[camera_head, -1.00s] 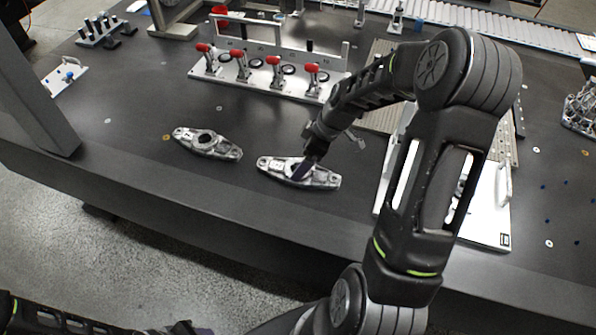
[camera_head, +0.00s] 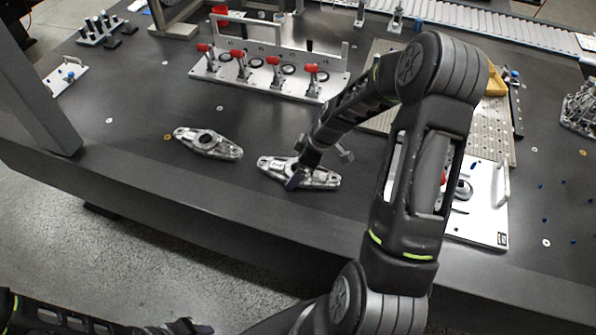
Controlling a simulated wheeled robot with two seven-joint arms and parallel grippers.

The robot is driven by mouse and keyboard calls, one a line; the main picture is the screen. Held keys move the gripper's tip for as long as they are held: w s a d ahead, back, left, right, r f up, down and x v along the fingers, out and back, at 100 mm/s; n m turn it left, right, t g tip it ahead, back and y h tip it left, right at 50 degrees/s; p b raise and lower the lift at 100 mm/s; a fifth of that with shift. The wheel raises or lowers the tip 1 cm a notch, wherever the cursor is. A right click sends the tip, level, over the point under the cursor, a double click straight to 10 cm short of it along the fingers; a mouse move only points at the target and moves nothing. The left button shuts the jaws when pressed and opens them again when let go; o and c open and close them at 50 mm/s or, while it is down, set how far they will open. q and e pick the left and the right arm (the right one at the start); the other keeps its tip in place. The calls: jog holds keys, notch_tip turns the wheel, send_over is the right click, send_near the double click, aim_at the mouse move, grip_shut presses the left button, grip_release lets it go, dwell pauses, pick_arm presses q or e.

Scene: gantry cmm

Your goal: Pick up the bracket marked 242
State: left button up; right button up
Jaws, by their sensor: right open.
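Two grey metal brackets lie on the dark table, each with a round hole in the middle. The left bracket (camera_head: 208,143) is in full view with nothing touching it. The right bracket (camera_head: 325,177) is partly covered by my right gripper (camera_head: 296,180), which is over its middle. My right gripper is open, and I cannot tell whether it touches the bracket. The markings are too small to read, so I cannot tell which bracket is 242. Part of my left arm shows at the bottom left; its gripper (camera_head: 182,327) is only partly visible at the bottom edge.
A white fixture with red-handled clamps (camera_head: 270,75) stands behind the brackets. A perforated plate (camera_head: 475,125) and a white plate with a handle (camera_head: 490,215) lie right of my right arm. A grey post (camera_head: 35,85) rises at left. The table's front edge is close before the brackets.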

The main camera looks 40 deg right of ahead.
jog(key=shift+c, duration=0.5)
grip_shut()
dwell(0.7)
